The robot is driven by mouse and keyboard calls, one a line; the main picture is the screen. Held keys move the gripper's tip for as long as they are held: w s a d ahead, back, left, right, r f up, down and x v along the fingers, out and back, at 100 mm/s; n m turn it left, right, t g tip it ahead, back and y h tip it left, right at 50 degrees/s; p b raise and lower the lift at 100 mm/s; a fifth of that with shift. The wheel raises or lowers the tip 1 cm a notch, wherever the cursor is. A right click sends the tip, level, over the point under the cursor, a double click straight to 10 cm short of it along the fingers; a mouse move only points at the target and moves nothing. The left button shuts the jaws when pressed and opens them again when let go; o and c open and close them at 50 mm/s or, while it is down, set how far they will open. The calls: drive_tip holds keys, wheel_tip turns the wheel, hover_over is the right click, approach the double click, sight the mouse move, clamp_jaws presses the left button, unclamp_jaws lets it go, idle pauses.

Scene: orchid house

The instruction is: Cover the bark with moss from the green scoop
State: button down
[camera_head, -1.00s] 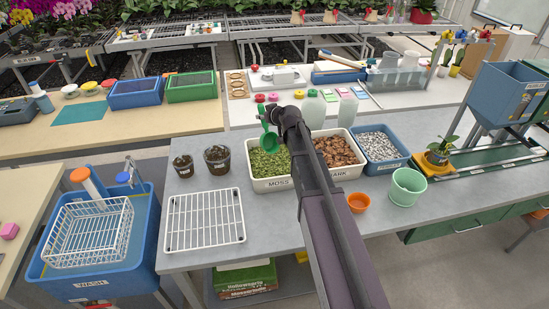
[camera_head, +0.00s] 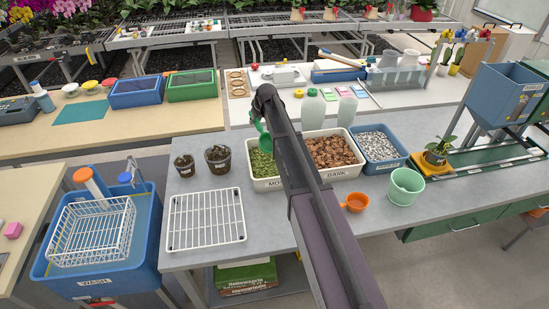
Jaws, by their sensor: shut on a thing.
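My gripper (camera_head: 263,112), seen mostly from behind, is shut on the green scoop (camera_head: 263,136). The scoop hangs steeply below it at the moss bin. Whether its bowl touches the moss or holds any cannot be told. The white moss bin (camera_head: 266,184) holds green moss (camera_head: 262,166); my arm hides its right side. The white bark bin (camera_head: 345,174) beside it holds brown bark (camera_head: 335,152). Two clear pots with dark contents, a smaller pot (camera_head: 184,166) and a larger pot (camera_head: 218,159), stand left of the moss bin.
A white wire rack (camera_head: 206,218) lies at the bench's front left. An orange scoop (camera_head: 356,203) and a pale green pot (camera_head: 404,188) stand right of my arm. A blue bin of pale gravel (camera_head: 382,165) adjoins the bark. A potted orchid (camera_head: 438,152) stands on the right.

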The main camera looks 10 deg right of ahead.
drive_tip(key=shift+f, duration=0.1)
idle(0.3)
drive_tip(key=shift+w+a+f+g+h, duration=0.15)
drive_tip(key=shift+w+f+g+h, duration=0.15)
drive_tip(key=shift+f+g, duration=0.25)
drive_tip(key=shift+w+a+f+g+h, duration=0.2)
drive_tip(key=shift+w+f+g, duration=0.2)
drive_tip(key=shift+g, duration=0.25)
drive_tip(key=f+g, duration=0.1)
drive_tip(key=f+g+h+b, duration=0.1)
drive_tip(key=shift+w+g+b, duration=0.2)
drive_tip(key=shift+g+b, duration=0.1)
drive_tip(key=shift+g, duration=0.1)
drive_tip(key=shift+r, duration=0.1)
drive_tip(key=shift+r, duration=0.1)
drive_tip(key=shift+r+p, duration=1.45)
drive_tip(key=shift+p, duration=0.1)
drive_tip(key=shift+f, duration=0.15)
